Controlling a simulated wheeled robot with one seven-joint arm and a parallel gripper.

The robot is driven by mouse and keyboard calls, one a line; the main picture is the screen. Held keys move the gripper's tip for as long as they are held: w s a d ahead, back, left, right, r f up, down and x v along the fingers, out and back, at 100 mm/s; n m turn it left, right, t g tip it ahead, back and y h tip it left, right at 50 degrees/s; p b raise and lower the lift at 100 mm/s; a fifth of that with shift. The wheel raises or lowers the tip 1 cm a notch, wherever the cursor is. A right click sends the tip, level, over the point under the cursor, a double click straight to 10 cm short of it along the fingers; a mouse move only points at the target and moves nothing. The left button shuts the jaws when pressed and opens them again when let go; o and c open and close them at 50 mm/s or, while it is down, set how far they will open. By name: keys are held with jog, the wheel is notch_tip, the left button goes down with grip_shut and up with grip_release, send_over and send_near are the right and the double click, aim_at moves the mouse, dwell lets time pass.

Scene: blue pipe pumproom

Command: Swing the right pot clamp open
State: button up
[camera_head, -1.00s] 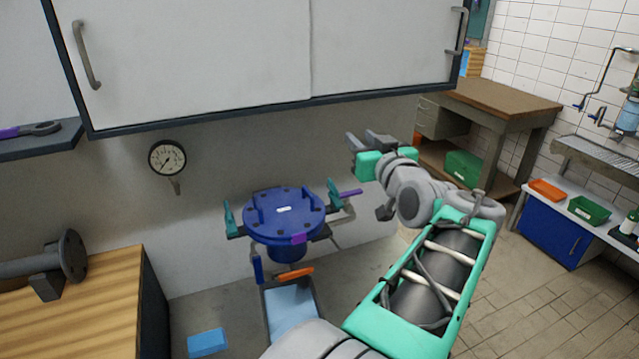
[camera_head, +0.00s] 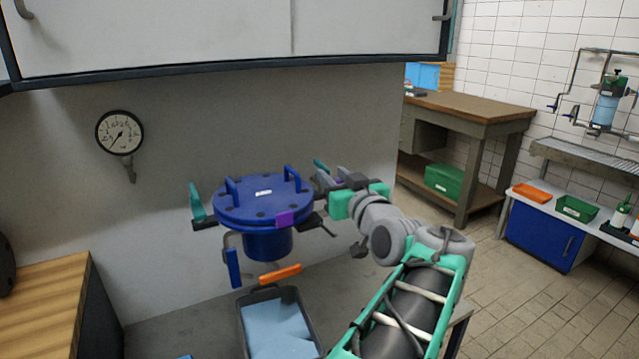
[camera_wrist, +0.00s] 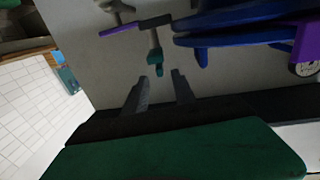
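The blue pot (camera_head: 264,206) stands under the wall cabinet with its bolted lid on. The right pot clamp shows a teal tip (camera_head: 321,165) at the lid's right side, partly hidden by my gripper (camera_head: 329,184). In the wrist view, that clamp's teal end (camera_wrist: 154,68) hangs from a dark bar, just beyond and roughly between my fingertips (camera_wrist: 160,77). The fingers are apart, with nothing seen held between them. I cannot tell whether either finger touches the clamp. A second teal clamp (camera_head: 197,202) stands at the lid's left.
A grey bin with blue contents (camera_head: 250,309) sits below the pot, beside an orange handle (camera_head: 281,276). The cabinet (camera_head: 180,35) overhangs above. A pressure gauge (camera_head: 119,132) is on the wall at left. Open floor (camera_head: 540,290) lies to the right.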

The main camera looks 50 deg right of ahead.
aim_at(321, 163)
jog(key=x, duration=0.7)
jog(key=shift+w+d+r+p, duration=0.1)
jog(key=shift+w+d+p, duration=0.05)
jog(key=shift+w+p, duration=0.2)
jog(key=shift+c, duration=0.2)
jog(key=shift+s, duration=0.1)
grip_shut()
